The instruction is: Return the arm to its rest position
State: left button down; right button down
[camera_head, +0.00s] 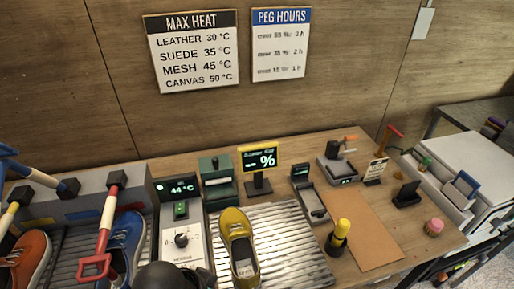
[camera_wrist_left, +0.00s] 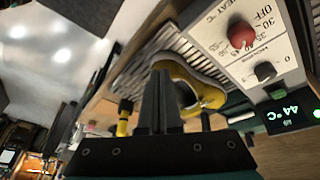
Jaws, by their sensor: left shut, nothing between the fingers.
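My left gripper (camera_wrist_left: 160,78) shows in the left wrist view with its dark fingers together and nothing held. A yellow sneaker (camera_wrist_left: 208,92) is beyond the fingers, partly hidden by them. In the head view this yellow sneaker (camera_head: 238,245) rests on a slatted metal rack. A dark rounded part at the bottom edge of the head view, left of the sneaker, looks like part of my arm; no fingertips can be made out there. My right gripper is in neither view.
A control box with a dial (camera_head: 181,240) and a 44 °C display stands left of the yellow sneaker. Orange (camera_head: 28,258) and blue (camera_head: 126,240) sneakers are further left. A percent display (camera_head: 259,160) stands behind the rack (camera_head: 285,240).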

pick_arm(q)
jog(key=s+a+r+n+y, duration=0.1)
jog(key=s+a+n+y, duration=0.25)
jog(key=s+a, duration=0.4)
notch_tip(320, 180, down, 30)
jog(key=s+g+b, duration=0.1)
jog(key=b, duration=0.7)
jog(key=s+a+f+b, duration=0.1)
jog(key=s+f+b, duration=0.3)
jog(key=s+f, duration=0.3)
jog(key=s+a+f+g+b, duration=0.1)
jog(key=s+a+f+b, duration=0.1)
jog(key=s+f, duration=0.6)
notch_tip(320, 180, down, 6)
jog(key=shift+s+a+f+h+b, duration=0.2)
jog(key=shift+h+b, duration=0.15)
jog(key=shift+b, duration=0.55)
